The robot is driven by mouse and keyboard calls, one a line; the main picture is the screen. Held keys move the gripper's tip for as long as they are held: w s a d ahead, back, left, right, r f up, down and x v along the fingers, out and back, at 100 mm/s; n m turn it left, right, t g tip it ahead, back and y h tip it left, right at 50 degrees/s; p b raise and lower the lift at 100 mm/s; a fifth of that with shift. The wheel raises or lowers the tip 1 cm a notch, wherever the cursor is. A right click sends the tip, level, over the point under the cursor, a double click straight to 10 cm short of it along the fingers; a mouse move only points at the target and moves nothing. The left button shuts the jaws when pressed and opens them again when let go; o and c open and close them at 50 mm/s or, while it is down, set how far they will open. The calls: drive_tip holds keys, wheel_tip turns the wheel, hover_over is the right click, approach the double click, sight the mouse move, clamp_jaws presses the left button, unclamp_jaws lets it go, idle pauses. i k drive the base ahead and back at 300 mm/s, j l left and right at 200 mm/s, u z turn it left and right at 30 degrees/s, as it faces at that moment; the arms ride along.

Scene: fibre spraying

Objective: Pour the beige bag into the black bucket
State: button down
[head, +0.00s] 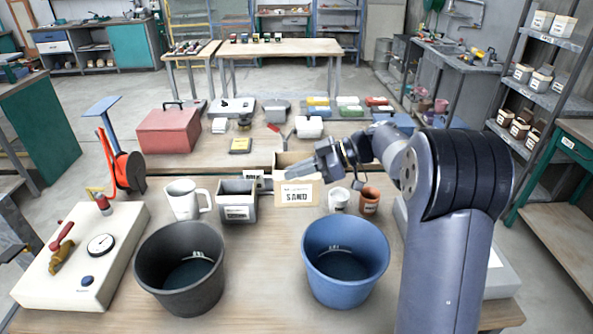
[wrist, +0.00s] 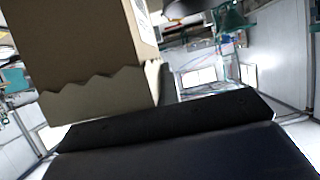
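The beige bag (head: 296,193), labelled SAND, stands upright near the middle of the table, open at the top. The black bucket (head: 160,289) stands at the front left of the table, with a dark inside. My gripper (head: 312,168) is at the bag's upper right, close to its rim. In the wrist view the bag (wrist: 80,45) fills the upper left, with its jagged edge close to the dark gripper part (wrist: 165,130). The fingertips are hidden there, so I cannot tell whether they hold the bag.
A blue bucket (head: 345,280) stands right of the black one. A white jug (head: 184,200), a grey container (head: 237,203), a white cup (head: 339,201) and a brown pot (head: 370,201) stand near the bag. A white panel with a gauge (head: 78,262) lies at the left.

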sight(180, 263)
drive_tip(key=k, duration=1.15)
